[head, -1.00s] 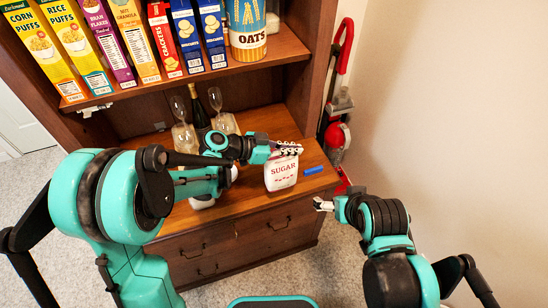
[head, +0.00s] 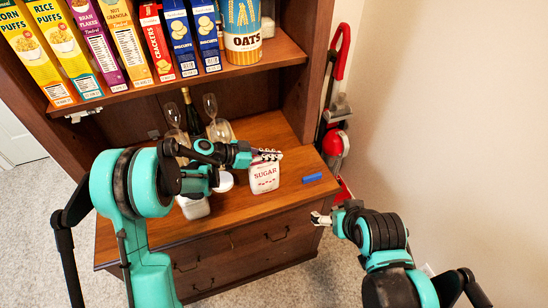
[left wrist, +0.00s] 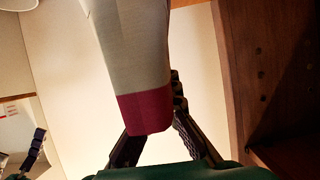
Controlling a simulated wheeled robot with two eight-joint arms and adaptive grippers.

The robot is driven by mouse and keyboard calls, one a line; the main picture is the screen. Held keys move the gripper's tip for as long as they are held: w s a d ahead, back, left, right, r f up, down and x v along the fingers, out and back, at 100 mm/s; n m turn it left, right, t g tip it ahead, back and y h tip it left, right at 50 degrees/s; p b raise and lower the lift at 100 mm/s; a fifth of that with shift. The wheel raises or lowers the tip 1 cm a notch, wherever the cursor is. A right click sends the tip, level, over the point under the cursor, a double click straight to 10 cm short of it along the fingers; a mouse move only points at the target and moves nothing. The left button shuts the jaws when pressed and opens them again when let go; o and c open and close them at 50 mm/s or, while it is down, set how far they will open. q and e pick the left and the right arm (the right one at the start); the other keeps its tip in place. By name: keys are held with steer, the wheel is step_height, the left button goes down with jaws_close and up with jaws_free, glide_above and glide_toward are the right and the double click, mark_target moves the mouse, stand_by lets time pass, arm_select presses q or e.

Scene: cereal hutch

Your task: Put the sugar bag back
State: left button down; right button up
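The sugar bag (head: 264,179) is white with red lettering, upright at the hutch counter (head: 232,226). My left gripper (head: 267,155) is at its top edge and shut on it. In the left wrist view the bag (left wrist: 140,60) fills the space between the two dark fingers, its dark red end toward the camera. I cannot tell whether its base touches the counter. My right gripper (head: 320,219) is in front of the counter's right front corner, with nothing seen in it; its finger gap is unclear.
A blue object (head: 312,178) lies right of the bag. Glasses (head: 211,106) and a dark bottle (head: 191,113) stand behind my left arm; a white container (head: 195,207) is partly hidden below it. Cereal boxes and an oats canister (head: 242,35) fill the shelf above.

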arm_select(q)
steer(key=shift+s+r, duration=0.1)
steer(key=c, duration=1.7)
jaws_free()
steer(key=shift+r, duration=0.15)
steer(key=p+v, duration=0.3)
steer(key=v, duration=0.9)
steer(key=s+a+r+n+t+y, duration=0.1)
steer(key=s+a+n+y, duration=0.2)
steer(key=s, duration=0.5)
steer(key=s+a+r+n+t+y, duration=0.1)
steer(key=s+a+r+n+y, duration=0.1)
steer(key=s+n+y, duration=0.3)
steer(key=s+a+r+n+t+y, duration=0.1)
steer(key=s+a+n+y, duration=0.3)
steer(key=s, duration=0.6)
steer(key=shift+s+a+r+n+y, duration=0.35)
steer(key=shift+a+r+n, duration=0.25)
steer(key=shift+n, duration=0.6)
